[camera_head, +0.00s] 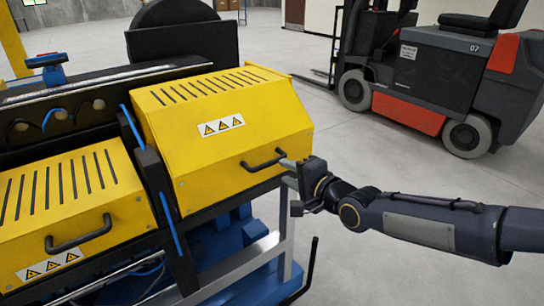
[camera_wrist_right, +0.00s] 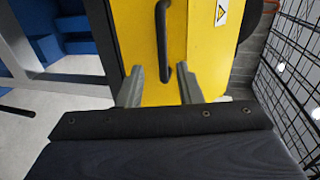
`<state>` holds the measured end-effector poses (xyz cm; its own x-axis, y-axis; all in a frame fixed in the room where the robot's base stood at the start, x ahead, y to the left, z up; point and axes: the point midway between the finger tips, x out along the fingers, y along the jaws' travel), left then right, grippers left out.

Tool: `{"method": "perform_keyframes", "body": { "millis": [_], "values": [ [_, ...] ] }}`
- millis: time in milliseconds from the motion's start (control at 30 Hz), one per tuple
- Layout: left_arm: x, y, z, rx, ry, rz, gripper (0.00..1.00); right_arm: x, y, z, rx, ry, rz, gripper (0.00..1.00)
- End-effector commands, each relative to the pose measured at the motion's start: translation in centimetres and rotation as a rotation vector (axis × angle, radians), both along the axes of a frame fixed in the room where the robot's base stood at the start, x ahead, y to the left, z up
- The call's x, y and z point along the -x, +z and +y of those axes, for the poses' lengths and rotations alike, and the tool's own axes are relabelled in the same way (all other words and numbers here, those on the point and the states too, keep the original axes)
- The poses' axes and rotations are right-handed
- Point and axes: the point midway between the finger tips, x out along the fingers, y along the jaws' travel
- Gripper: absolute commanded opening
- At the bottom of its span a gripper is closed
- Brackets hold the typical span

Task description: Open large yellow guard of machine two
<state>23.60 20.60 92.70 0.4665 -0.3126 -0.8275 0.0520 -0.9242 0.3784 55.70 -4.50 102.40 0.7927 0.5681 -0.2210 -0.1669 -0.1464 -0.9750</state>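The large yellow guard (camera_head: 225,130) is a slotted, sloped cover with a row of warning labels, and it looks closed on the machine. Its black bar handle (camera_head: 264,162) is on the front face. My right gripper (camera_head: 288,173) is at the right end of this handle. In the right wrist view the grey fingers (camera_wrist_right: 160,82) are spread apart, with yellow guard surface between them. The black handle (camera_wrist_right: 163,40) stands ahead of and between the fingertips there, its near end close to the right finger. I cannot tell whether they touch. My left gripper is not in view.
A second yellow guard (camera_head: 75,205) with its own black handle (camera_head: 78,236) is at the left. A blue frame (camera_head: 235,240) lies below the machine. A forklift (camera_head: 430,75) stands behind at the right. Grey floor (camera_head: 400,275) is open at the right front.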

Motion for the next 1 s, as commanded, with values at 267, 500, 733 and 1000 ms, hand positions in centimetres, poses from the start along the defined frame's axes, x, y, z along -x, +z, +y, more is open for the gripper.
{"method": "perform_keyframes", "body": {
  "millis": [267,500,733,1000],
  "values": [
    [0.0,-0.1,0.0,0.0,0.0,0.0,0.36,-2.5,-0.5,2.3,-0.027,0.006,0.001,0.32],
    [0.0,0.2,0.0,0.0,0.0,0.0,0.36,-5.4,-1.2,4.2,-0.025,0.004,0.002,0.32],
    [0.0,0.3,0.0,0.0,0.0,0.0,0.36,-6.3,-1.6,4.8,-0.023,0.002,0.002,0.32],
    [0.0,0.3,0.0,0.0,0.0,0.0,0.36,-6.3,-1.6,4.7,-0.023,0.002,0.002,0.23]
  ]
}}
